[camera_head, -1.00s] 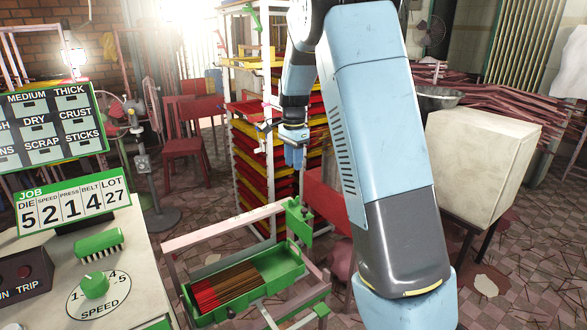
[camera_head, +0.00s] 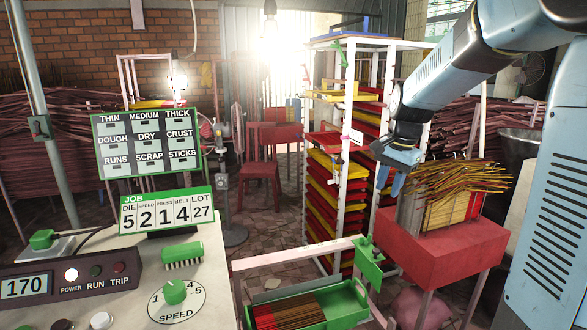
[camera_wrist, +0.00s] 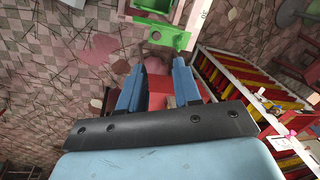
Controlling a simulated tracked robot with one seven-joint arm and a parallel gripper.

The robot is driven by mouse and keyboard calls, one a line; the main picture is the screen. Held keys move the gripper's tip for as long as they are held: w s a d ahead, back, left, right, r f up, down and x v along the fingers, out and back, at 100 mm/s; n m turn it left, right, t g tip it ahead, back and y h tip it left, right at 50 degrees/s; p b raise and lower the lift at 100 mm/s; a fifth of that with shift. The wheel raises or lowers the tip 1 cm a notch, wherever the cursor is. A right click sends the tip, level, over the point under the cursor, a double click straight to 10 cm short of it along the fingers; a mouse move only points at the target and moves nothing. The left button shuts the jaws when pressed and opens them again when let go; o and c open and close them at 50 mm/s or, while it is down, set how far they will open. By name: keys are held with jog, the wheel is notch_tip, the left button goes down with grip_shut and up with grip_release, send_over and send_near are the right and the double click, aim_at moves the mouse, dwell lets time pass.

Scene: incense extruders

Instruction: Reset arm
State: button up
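My gripper (camera_head: 393,180) hangs at the end of my blue arm in the right half of the head view. It points down, in front of the rack (camera_head: 348,120) and just left of the bundle of incense sticks (camera_head: 470,183) in the picture. In the wrist view my gripper (camera_wrist: 158,82) shows two blue fingers spread apart, with nothing visibly held between them. Part of a red surface shows in the gap below. Whether a finger touches the rack or the sticks I cannot tell.
A red stool (camera_head: 440,252) bears the sticks. A green tray (camera_head: 345,308) with sticks lies on a pink frame at the front. A control panel (camera_head: 70,283) and a job sign (camera_head: 166,208) stand at the left. A red chair (camera_head: 262,165) stands behind.

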jog(key=s+r+n+t, duration=0.2)
jog(key=s+n, duration=0.2)
jog(key=s, duration=0.8)
jog(key=s+a+r+n+t+h, duration=0.1)
jog(key=s+n, duration=0.4)
jog(key=s, duration=0.8)
jog(key=shift+s+r+t, duration=0.15)
jog(key=shift+r+t, duration=0.2)
jog(key=shift+t, duration=0.05)
jog(key=shift+o, duration=0.9)
